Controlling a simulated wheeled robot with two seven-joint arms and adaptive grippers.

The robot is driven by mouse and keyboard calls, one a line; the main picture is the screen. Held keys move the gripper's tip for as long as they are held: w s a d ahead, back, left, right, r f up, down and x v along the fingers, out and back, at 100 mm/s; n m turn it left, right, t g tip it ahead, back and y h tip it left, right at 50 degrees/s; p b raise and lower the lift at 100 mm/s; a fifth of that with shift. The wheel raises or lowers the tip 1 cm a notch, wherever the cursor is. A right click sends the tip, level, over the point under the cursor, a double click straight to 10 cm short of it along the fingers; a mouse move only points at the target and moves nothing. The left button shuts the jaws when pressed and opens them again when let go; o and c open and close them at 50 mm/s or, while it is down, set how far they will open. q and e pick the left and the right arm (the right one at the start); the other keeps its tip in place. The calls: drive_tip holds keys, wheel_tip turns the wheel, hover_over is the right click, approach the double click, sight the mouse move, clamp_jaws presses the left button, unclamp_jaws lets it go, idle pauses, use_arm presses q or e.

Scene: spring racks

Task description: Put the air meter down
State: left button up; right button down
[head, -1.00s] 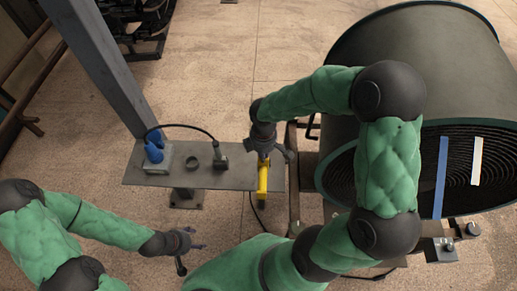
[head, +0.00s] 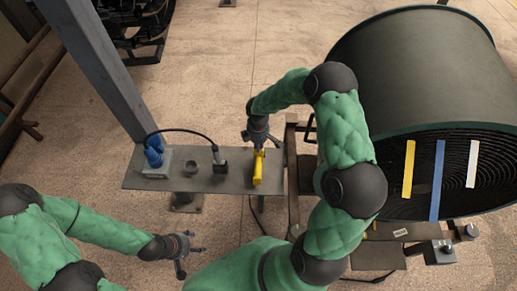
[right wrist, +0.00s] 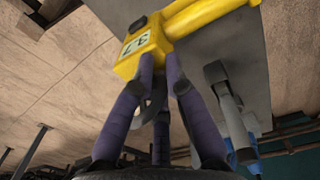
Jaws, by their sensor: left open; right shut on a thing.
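The yellow air meter (head: 258,168) is at the right end of the grey shelf plate (head: 225,179). In the right wrist view the meter (right wrist: 150,40) shows a small display reading 4.7 and a yellow tubular handle. My right gripper (head: 259,142) is shut on the meter, with its fingers (right wrist: 162,75) around the display end. I cannot tell whether the meter touches the plate. My left gripper (head: 187,245) is open and empty, in front of and below the plate.
A blue device on a grey block (head: 154,160), a dark ring (head: 191,168) and a small block with a cable (head: 219,163) stand on the plate. A grey post (head: 90,65) rises behind its left end. A large drum with coloured strips (head: 420,75) is at right.

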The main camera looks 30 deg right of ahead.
sight(258, 157)
wheel_tip(258, 157, down, 3)
drive_tip(key=shift+r, duration=0.15)
drive_tip(key=shift+s, duration=0.1)
drive_tip(key=c, duration=1.3)
unclamp_jaws()
drive_tip(key=shift+o, duration=0.2)
